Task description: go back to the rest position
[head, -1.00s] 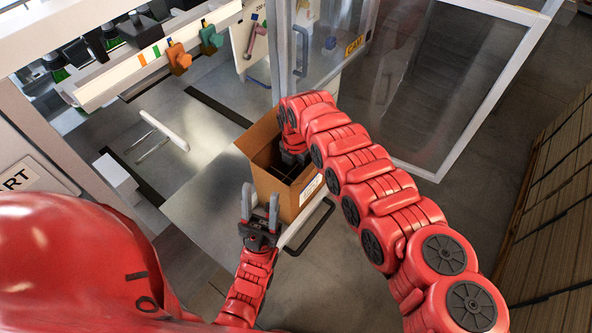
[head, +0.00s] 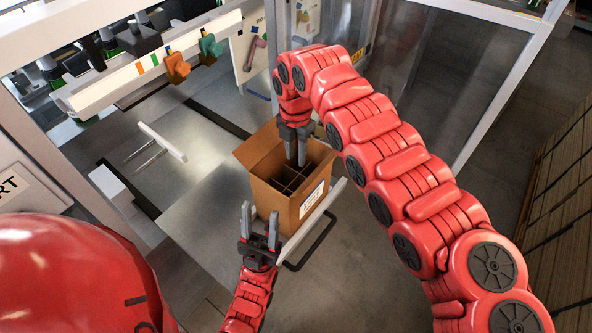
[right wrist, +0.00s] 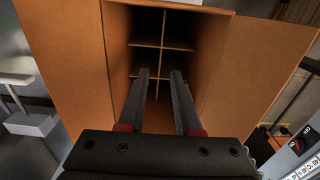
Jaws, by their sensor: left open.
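The open cardboard box (head: 286,206) stands on the metal surface, flaps up, with dividers inside. The compartments that show look empty. My right gripper (head: 296,160) points down over the box opening, its fingers apart and nothing between them. In the right wrist view the same gripper (right wrist: 160,75) shows two parted dark fingers in front of the box's dividers (right wrist: 162,45). My left gripper (head: 259,210) is open and empty, fingers pointing up, just in front of the box's left side in the picture. I cannot tell whether it touches the box.
A white rail (head: 150,62) with orange and teal knobs runs across the upper left. A white bar (head: 162,141) stands on the metal table left of the box. A clear-paned door frame (head: 475,135) is at the upper right. Stacked boards (head: 560,195) stand at the far right.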

